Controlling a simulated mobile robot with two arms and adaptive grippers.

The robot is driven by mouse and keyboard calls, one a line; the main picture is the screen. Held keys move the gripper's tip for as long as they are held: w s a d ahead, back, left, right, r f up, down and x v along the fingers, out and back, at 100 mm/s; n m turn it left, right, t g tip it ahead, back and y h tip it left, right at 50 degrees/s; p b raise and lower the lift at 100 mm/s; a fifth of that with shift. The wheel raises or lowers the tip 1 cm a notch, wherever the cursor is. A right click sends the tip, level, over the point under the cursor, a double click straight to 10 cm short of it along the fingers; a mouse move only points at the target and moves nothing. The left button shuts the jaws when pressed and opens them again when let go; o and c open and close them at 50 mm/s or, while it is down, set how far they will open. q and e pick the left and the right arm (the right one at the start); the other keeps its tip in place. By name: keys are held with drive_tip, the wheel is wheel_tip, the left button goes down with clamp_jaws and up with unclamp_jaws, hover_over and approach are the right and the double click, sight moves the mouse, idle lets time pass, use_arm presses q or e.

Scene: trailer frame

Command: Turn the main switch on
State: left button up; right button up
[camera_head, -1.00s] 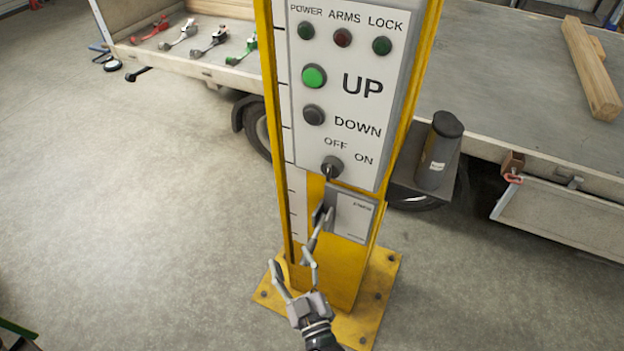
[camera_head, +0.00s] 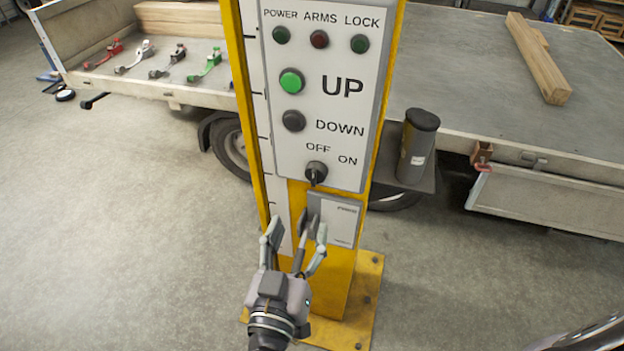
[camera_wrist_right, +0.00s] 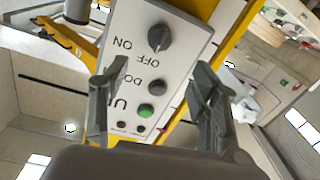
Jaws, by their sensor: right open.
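The main switch (camera_head: 316,170) is a dark rotary knob at the bottom of the white control panel (camera_head: 285,150), with OFF above it and ON to its upper right. Its grip stands roughly upright in the head view, in line with OFF. The knob also shows in the wrist view (camera_wrist_right: 160,38), beyond the fingertips. My right gripper (camera_head: 297,232) is open, below the knob and in front of the yellow post (camera_head: 328,285). Its two fingers are spread and apart from the knob in the wrist view (camera_wrist_right: 152,80). My left gripper is not in view.
A grey box (camera_head: 343,222) sits on the post just below the panel. A dark bottle (camera_head: 416,147) stands on a side shelf. A trailer bed (camera_head: 470,75) lies behind.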

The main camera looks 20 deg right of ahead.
sight(313, 181)
drive_tip(key=p+x, duration=0.1)
drive_tip(key=x, duration=1.1)
drive_tip(key=shift+w+d+p, duration=0.1)
drive_tip(key=shift+w+p, duration=0.1)
drive_tip(key=shift+p, duration=0.2)
drive_tip(key=shift+c, duration=0.5)
drive_tip(key=c, duration=1)
drive_tip(key=m+p, duration=0.1)
drive_tip(key=p, duration=0.3)
drive_tip(key=shift+s+r+m, duration=0.1)
drive_tip(key=shift+r+m, duration=0.05)
drive_tip(key=shift+m, duration=0.15)
drive_tip(key=shift+c, duration=0.2)
drive_tip(key=shift+m+p, duration=0.5)
drive_tip(key=shift+m, duration=0.3)
drive_tip(key=m, duration=0.4)
drive_tip(key=shift+f, duration=0.35)
drive_tip(key=m+h+b, duration=0.1)
drive_tip(key=m, duration=0.4)
